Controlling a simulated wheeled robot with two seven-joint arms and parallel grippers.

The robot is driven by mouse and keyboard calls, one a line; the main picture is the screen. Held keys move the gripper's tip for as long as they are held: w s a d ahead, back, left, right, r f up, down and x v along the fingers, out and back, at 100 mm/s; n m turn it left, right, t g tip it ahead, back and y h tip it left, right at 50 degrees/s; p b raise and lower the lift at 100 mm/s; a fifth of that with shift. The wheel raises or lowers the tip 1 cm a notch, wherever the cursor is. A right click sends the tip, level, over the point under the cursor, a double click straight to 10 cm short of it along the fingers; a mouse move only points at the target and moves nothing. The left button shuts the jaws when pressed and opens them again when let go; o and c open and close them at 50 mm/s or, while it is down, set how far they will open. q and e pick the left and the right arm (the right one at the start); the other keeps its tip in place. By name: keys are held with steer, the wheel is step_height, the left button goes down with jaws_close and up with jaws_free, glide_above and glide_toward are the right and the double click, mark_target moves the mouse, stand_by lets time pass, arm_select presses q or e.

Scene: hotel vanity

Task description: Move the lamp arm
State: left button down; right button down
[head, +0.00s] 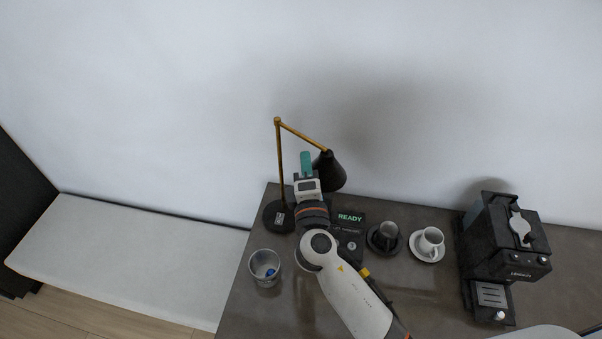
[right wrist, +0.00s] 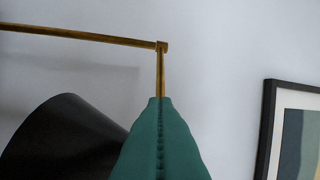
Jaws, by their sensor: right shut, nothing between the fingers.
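The desk lamp has a round black base (head: 279,218), an upright brass pole (head: 280,160), a brass arm (head: 303,134) sloping down to the right from the pole's top, and a black shade (head: 331,172) at its end. My right gripper (head: 305,156) has its teal fingers shut and empty. In the head view it is just below the brass arm, between pole and shade, partly covering the shade. In the right wrist view the shut fingers (right wrist: 160,100) cover the lower pole; the brass arm (right wrist: 80,35) runs left above the shade (right wrist: 65,140). Contact cannot be told. My left gripper is not in view.
A light bench (head: 130,255) is left. A framed picture (right wrist: 295,130) hangs right.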

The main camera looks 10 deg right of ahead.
mark_target(333, 157)
steer(key=shift+w+d+r, duration=0.2)
steer(key=shift+w+d, duration=0.25)
steer(key=shift+d, duration=0.3)
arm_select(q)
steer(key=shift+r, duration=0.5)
arm_select(e)
steer(key=shift+w+d+n+y, duration=0.35)
steer(key=shift+d+n+y, duration=0.3)
steer(key=shift+y, duration=0.35)
steer(key=w+d+n+y, duration=0.2)
steer(key=y, duration=0.1)
steer(key=shift+d, duration=0.4)
steer(key=shift+w+d, duration=0.8)
steer(key=shift+w, duration=0.15)
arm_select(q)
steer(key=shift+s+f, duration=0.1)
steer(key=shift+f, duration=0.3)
arm_select(e)
steer(key=shift+d+r, duration=0.1)
steer(key=shift+r, duration=0.1)
